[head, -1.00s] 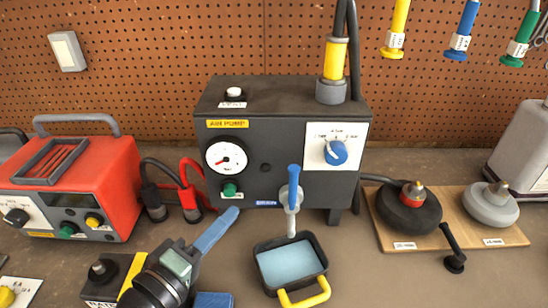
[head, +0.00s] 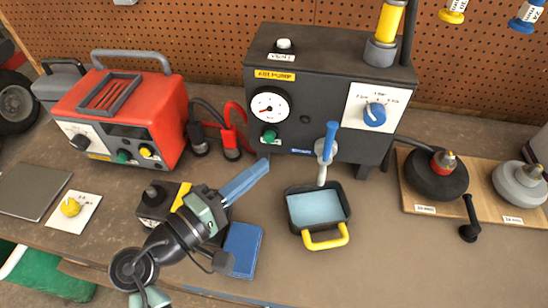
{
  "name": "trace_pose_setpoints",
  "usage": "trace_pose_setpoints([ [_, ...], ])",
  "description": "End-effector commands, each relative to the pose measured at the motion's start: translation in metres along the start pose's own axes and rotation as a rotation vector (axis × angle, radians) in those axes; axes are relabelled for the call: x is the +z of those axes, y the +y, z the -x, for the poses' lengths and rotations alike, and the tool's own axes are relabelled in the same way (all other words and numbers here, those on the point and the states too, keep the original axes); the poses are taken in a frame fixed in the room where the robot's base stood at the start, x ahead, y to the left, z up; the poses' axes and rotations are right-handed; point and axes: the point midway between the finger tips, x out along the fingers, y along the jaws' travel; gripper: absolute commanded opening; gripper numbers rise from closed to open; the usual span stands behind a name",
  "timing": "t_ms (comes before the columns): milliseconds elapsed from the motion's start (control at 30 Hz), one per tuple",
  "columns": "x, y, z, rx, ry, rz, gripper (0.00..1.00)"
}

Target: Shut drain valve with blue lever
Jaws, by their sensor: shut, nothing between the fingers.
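The blue lever (head: 331,137) stands upright on the drain valve (head: 324,153) at the lower front of the dark air pump (head: 315,105). The valve's pale spout points down over a black tray (head: 347,205) with light blue inside and a yellow handle. My gripper (head: 265,164) has its blue fingers shut and empty. Its tips are in front of the pump's lower left edge, to the left of the valve and apart from the lever in the picture.
A red charger-like box (head: 125,115) with clamps stands at left. A blue book (head: 245,250) and a black box (head: 157,203) lie near my arm. A wooden board (head: 480,217) with round pieces lies at right. Bench space between gripper and tray looks clear.

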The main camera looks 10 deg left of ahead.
Motion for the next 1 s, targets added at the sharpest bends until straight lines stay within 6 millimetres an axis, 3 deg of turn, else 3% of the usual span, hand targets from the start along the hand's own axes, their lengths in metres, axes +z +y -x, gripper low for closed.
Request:
trace_pose_setpoints([
  [433,0.006,0.002,-0.092,-0.002,-0.006,0.0,0.0],
  [667,0.026,0.001,-0.11,-0.002,-0.003,-0.001,0.0],
  [1000,0.029,0.0,-0.113,-0.002,0.0,-0.001,0.0],
])
